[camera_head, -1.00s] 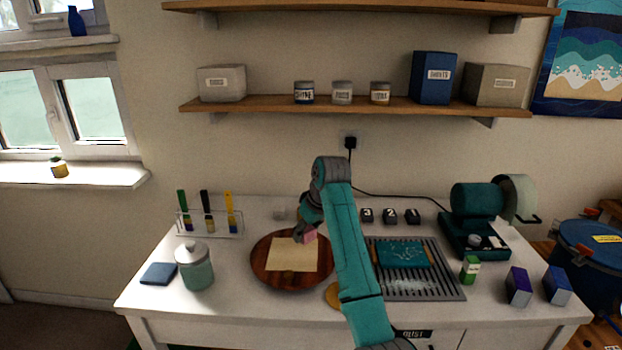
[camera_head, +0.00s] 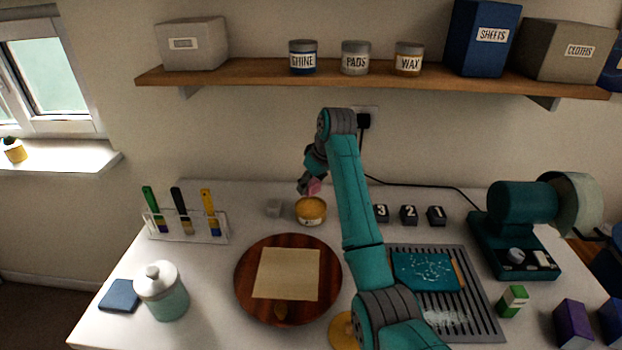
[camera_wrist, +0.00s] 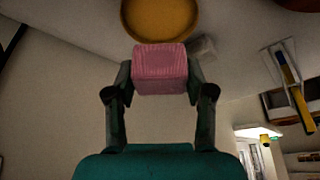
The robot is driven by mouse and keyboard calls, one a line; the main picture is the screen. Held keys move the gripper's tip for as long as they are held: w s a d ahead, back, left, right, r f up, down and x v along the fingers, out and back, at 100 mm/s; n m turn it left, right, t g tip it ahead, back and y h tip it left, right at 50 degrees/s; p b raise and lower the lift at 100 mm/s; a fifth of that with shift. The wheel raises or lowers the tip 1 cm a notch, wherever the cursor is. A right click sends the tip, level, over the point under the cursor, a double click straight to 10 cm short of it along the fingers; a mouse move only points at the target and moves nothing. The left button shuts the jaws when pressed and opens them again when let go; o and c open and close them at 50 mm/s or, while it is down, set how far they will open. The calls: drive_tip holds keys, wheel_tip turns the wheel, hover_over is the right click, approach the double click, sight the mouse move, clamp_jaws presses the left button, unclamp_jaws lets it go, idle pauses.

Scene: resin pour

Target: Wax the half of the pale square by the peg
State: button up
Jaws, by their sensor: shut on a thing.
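My gripper (camera_head: 309,187) is shut on a pink ribbed pad (camera_wrist: 160,68), which also shows in the head view (camera_head: 315,188). The pad is at the open tin of yellow-orange wax (camera_head: 311,212), just above its back part; I cannot tell whether it touches the wax. The wax also shows in the wrist view (camera_wrist: 160,15). The pale square (camera_head: 287,273) lies flat on a round dark wooden board (camera_head: 252,302), in front of the tin. A small brown peg (camera_head: 281,313) stands on the board by the square's near edge. I see no clear waxed patch on the square.
A small grey block (camera_head: 274,208) is left of the tin. A brush rack (camera_head: 188,226) and a lidded jar (camera_head: 163,292) stand at left. A ridged tray (camera_head: 450,320) with a teal panel is right of my arm. A yellow disc (camera_head: 342,330) lies near the board.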

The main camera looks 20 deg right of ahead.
sight(308, 206)
drive_tip(key=shift+f, duration=2.75)
drive_tip(key=shift+f, duration=0.55)
drive_tip(key=shift+r, duration=0.15)
drive_tip(key=shift+r, duration=3.45)
drive_tip(key=shift+s, duration=0.1)
